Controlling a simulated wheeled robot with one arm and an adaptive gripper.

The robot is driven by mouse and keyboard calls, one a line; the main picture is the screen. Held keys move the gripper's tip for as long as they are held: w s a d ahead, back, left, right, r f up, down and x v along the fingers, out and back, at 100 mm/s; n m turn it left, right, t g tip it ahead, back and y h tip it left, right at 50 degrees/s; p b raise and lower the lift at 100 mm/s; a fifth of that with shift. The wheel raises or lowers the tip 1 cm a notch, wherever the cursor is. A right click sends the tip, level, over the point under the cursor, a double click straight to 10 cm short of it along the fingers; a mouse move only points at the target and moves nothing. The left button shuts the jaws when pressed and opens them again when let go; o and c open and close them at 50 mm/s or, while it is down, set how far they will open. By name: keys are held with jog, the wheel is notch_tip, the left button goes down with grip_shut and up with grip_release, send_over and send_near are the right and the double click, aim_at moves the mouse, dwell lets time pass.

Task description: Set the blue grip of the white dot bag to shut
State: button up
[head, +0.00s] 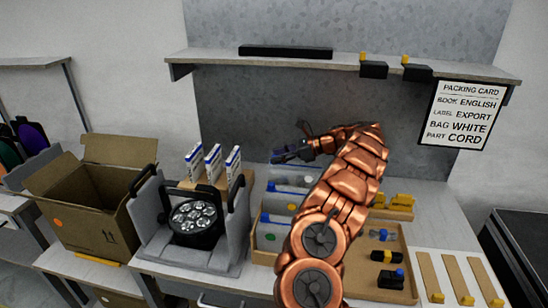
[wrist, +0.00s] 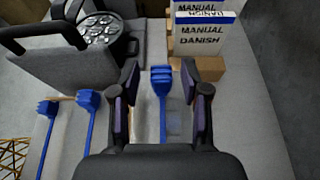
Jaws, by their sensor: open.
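My gripper (wrist: 160,70) is open, with one finger on each side of a blue grip (wrist: 161,82) in the wrist view. The blue grip stands between the fingers, with visible gaps on both sides. A pale, clear bag (wrist: 174,122) shows below it, partly hidden by my gripper. In the head view my gripper (head: 291,153) is over the back end of a row of bags with blue strips. The rearmost bag (head: 303,181) has a pale round mark, too small to be sure of. Whether the grip is shut cannot be told.
Two other blue grips (wrist: 88,100) (wrist: 47,108) lie left in the wrist view. White manual boxes (wrist: 203,40) stand just ahead. A black par can (head: 194,222) sits in a grey cradle. An open carton (head: 95,215) is left. A card (head: 461,115) reads "BAG WHITE".

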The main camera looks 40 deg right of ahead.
notch_tip(320, 180, up, 4)
send_over(305, 167)
jog(key=shift+d+f, duration=0.1)
dwell(0.5)
